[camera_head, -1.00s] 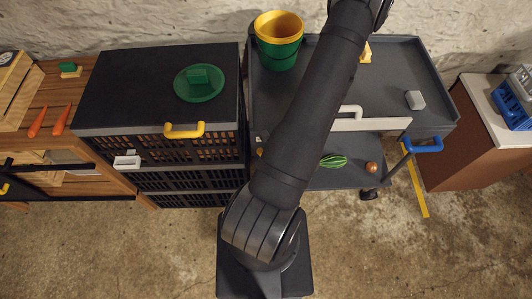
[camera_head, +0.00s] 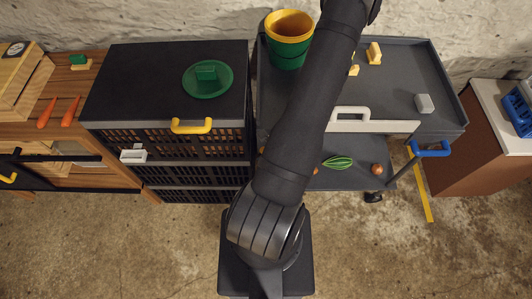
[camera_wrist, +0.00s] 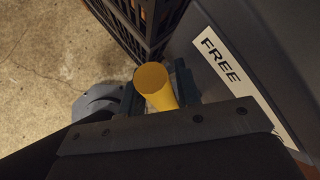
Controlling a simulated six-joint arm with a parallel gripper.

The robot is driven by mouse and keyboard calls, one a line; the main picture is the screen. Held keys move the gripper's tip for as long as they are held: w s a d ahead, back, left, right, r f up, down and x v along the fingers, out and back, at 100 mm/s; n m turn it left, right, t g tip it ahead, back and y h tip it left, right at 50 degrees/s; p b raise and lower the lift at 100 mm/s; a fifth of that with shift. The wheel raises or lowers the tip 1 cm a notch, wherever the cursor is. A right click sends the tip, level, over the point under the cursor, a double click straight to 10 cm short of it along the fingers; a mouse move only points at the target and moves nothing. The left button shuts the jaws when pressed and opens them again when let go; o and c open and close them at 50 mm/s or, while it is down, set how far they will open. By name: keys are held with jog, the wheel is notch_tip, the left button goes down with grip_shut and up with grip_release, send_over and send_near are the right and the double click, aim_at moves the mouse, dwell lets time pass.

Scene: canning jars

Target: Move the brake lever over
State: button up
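In the wrist view, the yellow knob of the brake lever (camera_wrist: 152,80) stands between the dark fingers of my gripper (camera_wrist: 158,90). One finger lies close on each side of it, and whether they press on it is unclear. A white label reading FREE (camera_wrist: 222,60) is on the grey panel to the right of the knob. In the head view my gripper is out of sight, and my dark arm crosses the grey cart (camera_head: 440,75) and hides part of it. The cart has a blue handle (camera_head: 430,149).
A stack of black crates (camera_head: 165,60) stands left of the cart, close beside the lever. Its lid bears a green plate (camera_head: 222,86). Nested buckets (camera_head: 288,45) and small blocks (camera_head: 374,53) are on the cart. Bare concrete floor lies in front.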

jog(key=shift+d+r, duration=0.1)
jog(key=v, duration=1.7)
jog(key=shift+s, duration=0.1)
dwell(0.8)
jog(key=x, duration=1.2)
dwell(0.3)
dwell(0.4)
